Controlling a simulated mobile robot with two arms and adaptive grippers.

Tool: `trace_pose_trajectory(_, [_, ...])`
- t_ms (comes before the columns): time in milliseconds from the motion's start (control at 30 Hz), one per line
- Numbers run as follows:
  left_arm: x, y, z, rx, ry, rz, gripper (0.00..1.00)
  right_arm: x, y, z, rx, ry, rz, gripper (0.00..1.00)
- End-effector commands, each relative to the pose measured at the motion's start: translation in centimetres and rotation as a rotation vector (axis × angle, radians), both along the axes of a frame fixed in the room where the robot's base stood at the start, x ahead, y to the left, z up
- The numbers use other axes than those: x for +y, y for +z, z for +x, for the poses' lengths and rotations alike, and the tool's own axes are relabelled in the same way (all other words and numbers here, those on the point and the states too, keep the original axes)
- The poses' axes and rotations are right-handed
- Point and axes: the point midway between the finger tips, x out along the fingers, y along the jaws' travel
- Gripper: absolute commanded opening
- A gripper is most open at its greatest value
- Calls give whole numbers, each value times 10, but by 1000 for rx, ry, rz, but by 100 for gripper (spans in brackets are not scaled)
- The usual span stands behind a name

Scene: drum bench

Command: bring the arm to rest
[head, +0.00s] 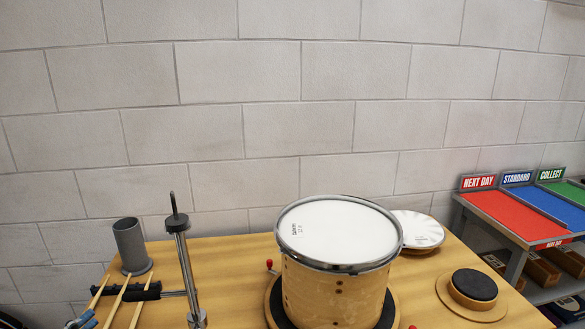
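Neither of my arms can be made out in the head view, and no gripper shows. On the wooden bench (235,262), a drum (336,296) with a pale wood shell, chrome rim and white head (340,232) stands upright on a round dark-topped base (275,306).
A grey cup (130,245), a metal stand (184,262) and sticks on a black holder (140,291) are at the left. A white disc (418,230) lies behind the drum, and a dark round pad (474,285) sits right. A shelf with red (510,207) and blue trays stands beyond.

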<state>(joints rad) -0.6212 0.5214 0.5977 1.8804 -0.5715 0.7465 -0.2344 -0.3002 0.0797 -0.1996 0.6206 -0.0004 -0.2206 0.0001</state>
Motion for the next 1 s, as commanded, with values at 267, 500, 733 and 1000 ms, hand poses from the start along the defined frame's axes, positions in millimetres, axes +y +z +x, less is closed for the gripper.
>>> trace_pose_trajectory(267, [19,-53,33,216,420,-461,44,1,0,0,0,0,1,40])
trace_pose_trajectory(500, [-16,-149,4,580,733,-836,44,1,0,0,0,0,1,40])
trace_pose_trajectory(733, [-95,-217,-61,976,925,-1037,44,1,0,0,-1,0,1,40])
trace_pose_trajectory(1000, [-167,-240,-128,1300,1025,-1092,44,1,0,0,0,0,1,40])
